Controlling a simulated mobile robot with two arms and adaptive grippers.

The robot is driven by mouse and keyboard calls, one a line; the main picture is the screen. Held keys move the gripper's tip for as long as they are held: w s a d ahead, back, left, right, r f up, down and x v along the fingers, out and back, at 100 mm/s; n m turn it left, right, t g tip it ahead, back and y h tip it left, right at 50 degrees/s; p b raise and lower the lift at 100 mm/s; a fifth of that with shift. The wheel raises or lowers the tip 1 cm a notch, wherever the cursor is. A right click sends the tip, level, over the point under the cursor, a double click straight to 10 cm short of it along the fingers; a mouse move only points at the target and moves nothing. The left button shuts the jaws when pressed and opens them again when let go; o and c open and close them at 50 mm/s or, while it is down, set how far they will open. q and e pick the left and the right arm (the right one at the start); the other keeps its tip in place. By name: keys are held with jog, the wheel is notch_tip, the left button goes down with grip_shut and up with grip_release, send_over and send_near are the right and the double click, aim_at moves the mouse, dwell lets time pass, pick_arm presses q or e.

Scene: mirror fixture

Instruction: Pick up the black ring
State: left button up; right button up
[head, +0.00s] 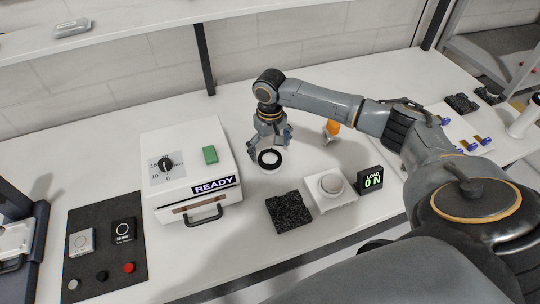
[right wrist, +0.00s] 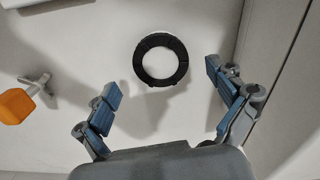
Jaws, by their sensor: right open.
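The black ring (head: 261,161) is on the white bench in the head view, right of the white READY box, with a white centre. In the right wrist view the black ring (right wrist: 160,80) lies flat, seen from above, a little beyond and between my fingertips. My right gripper (head: 272,140) is above and just behind the ring in the head view, pointing down. In the right wrist view my right gripper (right wrist: 162,82) has its blue-padded fingers spread wide with nothing between them. I cannot tell the exact height gap. My left gripper is not in view.
The white READY box (head: 180,180) with knob and green button stands left. An orange-topped object (head: 332,128) stands right. A wall is behind.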

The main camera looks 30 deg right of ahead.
notch_tip(320, 180, down, 2)
jog(key=shift+f, duration=0.1)
jog(key=shift+w+f, duration=0.1)
jog(key=shift+f, duration=0.05)
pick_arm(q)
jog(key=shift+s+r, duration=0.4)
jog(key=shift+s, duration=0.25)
pick_arm(e)
jog(key=c, duration=1.2)
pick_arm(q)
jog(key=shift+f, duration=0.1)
